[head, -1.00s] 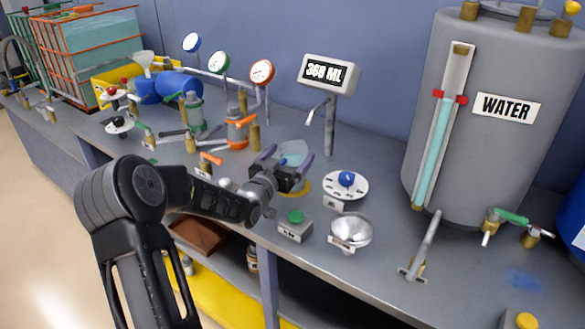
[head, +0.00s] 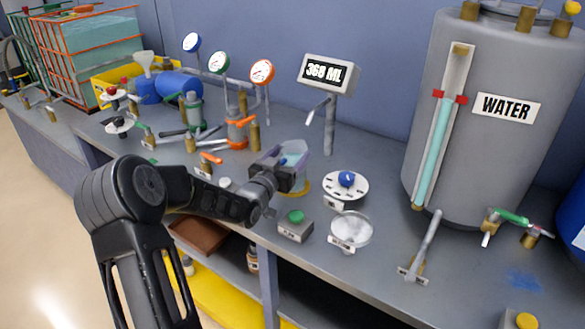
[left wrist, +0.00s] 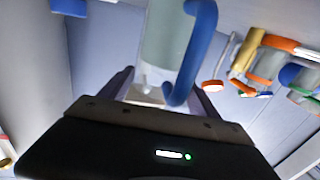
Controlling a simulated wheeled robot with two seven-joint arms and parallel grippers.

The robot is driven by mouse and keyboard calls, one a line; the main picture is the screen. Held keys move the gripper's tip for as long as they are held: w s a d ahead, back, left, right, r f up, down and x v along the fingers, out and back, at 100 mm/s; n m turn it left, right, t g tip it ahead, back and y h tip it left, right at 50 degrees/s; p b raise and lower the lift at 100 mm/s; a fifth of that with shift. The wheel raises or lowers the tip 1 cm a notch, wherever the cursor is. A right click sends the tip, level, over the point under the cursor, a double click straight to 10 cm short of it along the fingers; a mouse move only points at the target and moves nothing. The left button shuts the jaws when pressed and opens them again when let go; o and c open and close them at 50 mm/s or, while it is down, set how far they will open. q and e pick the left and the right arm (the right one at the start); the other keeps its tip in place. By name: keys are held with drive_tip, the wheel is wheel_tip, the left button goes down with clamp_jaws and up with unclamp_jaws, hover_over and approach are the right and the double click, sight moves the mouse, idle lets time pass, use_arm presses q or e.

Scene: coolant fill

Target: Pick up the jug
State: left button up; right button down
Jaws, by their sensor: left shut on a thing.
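The clear jug (head: 295,153) stands on the bench near the yellow ring (head: 300,188), below the display post. In the left wrist view the jug (left wrist: 168,40) is pale and see-through, with a blue handle (left wrist: 197,50) on its right side. My left gripper (head: 284,166) is shut on the jug, with its purple fingers against it. The fingers also show in the left wrist view (left wrist: 163,95), partly hidden by the gripper body. I cannot tell whether the jug's base is clear of the bench. My right gripper is not in view.
The display post (head: 329,85) stands behind the jug. A dial plate with a blue knob (head: 346,179), a green button box (head: 295,224) and a round dish (head: 351,230) are close by. Valves and gauges (head: 262,72) crowd the left. A water tank (head: 490,130) stands right.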

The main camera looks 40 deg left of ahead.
use_arm(q)
drive_tip(key=shift+r, duration=0.1)
clamp_jaws()
drive_tip(key=shift+r, duration=0.1)
wheel_tip(320, 180, up, 10)
drive_tip(key=shift+f, duration=0.1)
idle(0.9)
